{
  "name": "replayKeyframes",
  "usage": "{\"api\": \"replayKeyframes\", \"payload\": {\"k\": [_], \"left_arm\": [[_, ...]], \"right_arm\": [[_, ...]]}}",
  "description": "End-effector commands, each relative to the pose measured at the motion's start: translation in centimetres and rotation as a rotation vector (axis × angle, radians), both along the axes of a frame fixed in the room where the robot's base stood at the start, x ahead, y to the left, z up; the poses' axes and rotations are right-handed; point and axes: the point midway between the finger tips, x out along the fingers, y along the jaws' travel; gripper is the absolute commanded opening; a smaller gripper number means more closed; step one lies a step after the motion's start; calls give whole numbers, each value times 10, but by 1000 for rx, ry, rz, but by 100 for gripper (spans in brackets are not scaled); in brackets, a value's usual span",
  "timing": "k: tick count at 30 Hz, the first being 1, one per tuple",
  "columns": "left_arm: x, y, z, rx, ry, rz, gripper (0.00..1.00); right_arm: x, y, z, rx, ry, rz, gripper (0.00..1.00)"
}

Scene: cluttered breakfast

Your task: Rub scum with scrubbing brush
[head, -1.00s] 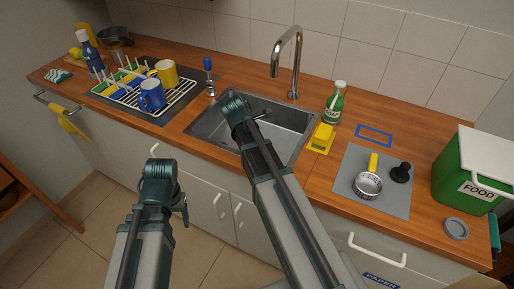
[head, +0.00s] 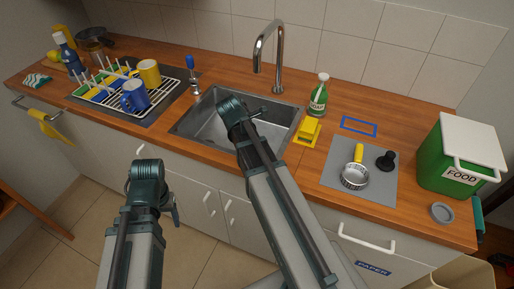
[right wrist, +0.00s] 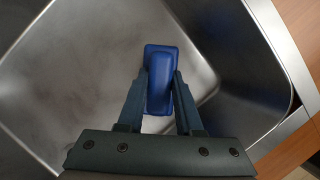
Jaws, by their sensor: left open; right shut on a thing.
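In the right wrist view my right gripper (right wrist: 160,92) is shut on a blue block-like thing, which looks like the scrubbing brush (right wrist: 160,65). It is over the steel floor of the sink (right wrist: 70,75). In the head view my right arm reaches into the sink (head: 205,122), and its wrist hides the gripper and brush. No bristles show. I cannot clearly make out scum; the sink floor shows only faint cloudy shading. My left gripper (head: 175,208) is open and empty, low in front of the cabinets, seen nearly edge-on.
A tall faucet (head: 279,60) stands behind the sink. A dish rack (head: 115,95) with mugs is at left.

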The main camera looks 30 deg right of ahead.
Motion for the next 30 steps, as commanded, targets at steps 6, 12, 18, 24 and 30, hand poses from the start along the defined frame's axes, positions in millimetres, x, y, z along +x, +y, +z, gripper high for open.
{"api": "replayKeyframes", "payload": {"k": [6,12,18,24,30], "left_arm": [[0,0,19,0,0,0,65],[0,0,39,0,0,0,65],[0,0,57,0,0,0,65],[0,0,60,0,0,0,65],[0,0,60,0,0,0,65]], "right_arm": [[0,0,19,0,0,0,0],[0,0,39,0,0,0,0],[0,0,57,0,0,0,0],[0,0,60,0,0,0,0],[0,0,60,0,0,0,0]]}}
